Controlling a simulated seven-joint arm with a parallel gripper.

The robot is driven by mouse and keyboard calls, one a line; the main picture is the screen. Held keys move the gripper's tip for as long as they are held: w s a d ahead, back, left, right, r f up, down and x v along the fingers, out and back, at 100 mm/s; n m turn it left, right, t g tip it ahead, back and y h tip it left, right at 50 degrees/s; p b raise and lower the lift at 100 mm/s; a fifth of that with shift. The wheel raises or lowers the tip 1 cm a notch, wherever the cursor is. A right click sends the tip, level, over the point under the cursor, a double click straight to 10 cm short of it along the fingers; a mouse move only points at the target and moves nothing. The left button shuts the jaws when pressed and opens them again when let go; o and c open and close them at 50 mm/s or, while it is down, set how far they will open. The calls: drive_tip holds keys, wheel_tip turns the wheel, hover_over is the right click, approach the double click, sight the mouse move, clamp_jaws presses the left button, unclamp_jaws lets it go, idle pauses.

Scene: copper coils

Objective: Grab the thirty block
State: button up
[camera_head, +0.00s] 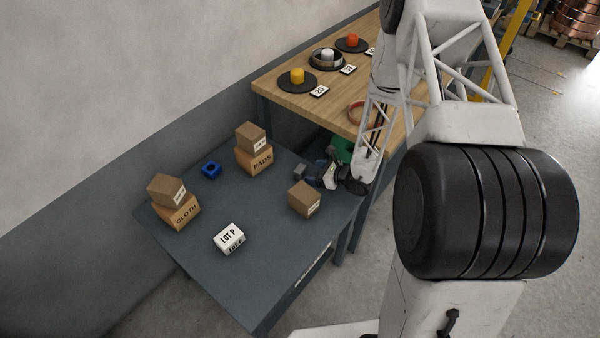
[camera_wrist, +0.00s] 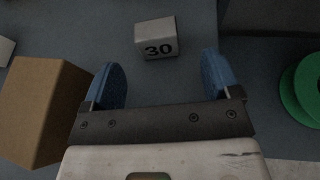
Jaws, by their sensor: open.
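The thirty block (camera_wrist: 157,38) is a small grey block with "30" on its face. It sits on the dark grey table, just beyond and between my fingertips in the wrist view. In the head view a small grey block (camera_head: 299,171) stands just left of my gripper (camera_head: 318,173); its number cannot be read there. In the wrist view my gripper (camera_wrist: 161,75) is open, its two blue fingers apart with nothing between them.
A brown box (camera_head: 304,199) stands close to my gripper, at left in the wrist view (camera_wrist: 40,108). A green spool (camera_wrist: 304,90) is at right. Labelled boxes (camera_head: 255,160), a blue part (camera_head: 211,170) and a LOT P block (camera_head: 229,238) stand elsewhere on the table (camera_head: 270,245).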

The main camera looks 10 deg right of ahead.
sight(304, 171)
drive_tip(key=shift+a, duration=0.15)
drive_tip(key=shift+x, duration=2.5)
drive_tip(key=shift+s, duration=0.1)
drive_tip(key=c, duration=1.4)
